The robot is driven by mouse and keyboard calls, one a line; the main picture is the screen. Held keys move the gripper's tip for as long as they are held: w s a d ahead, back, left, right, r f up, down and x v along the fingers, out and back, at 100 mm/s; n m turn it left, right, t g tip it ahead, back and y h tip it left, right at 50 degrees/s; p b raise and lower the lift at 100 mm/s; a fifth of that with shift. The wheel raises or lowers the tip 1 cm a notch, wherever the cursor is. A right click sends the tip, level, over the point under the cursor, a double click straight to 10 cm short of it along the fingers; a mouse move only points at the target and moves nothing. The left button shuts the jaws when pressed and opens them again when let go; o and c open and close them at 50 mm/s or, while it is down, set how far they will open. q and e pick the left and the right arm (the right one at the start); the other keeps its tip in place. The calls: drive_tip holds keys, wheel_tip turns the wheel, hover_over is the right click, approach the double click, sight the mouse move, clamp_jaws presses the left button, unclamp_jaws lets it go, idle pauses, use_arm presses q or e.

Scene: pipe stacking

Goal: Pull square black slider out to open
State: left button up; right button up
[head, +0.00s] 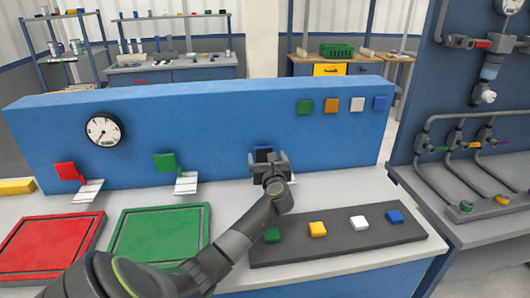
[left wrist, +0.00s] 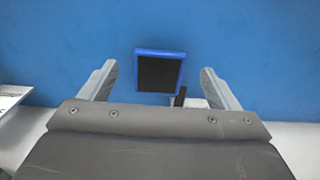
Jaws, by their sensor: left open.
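The square black slider (head: 263,153) is a dark block with a blue rim on the blue wall panel (head: 220,120). In the left wrist view the slider (left wrist: 159,72) sits upright between my two fingers, slightly above the gripper body. My left gripper (head: 268,160) is open, with its fingers spread to either side of the slider and a gap on each side. It also shows in the left wrist view (left wrist: 159,85). My gripper hides the slider's lower part in the head view. My right gripper is not in view.
A red block (head: 65,171) and a green block (head: 165,162) are on the panel to the left, with white plates below. Red (head: 45,245) and green (head: 158,235) trays lie on the bench. A dark rack (head: 335,240) holds several coloured blocks beside my arm.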

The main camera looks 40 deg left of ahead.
sight(264, 149)
use_arm(q)
drive_tip(key=x, duration=0.3)
drive_tip(key=shift+a, duration=0.15)
drive_tip(key=shift+w+a, duration=0.3)
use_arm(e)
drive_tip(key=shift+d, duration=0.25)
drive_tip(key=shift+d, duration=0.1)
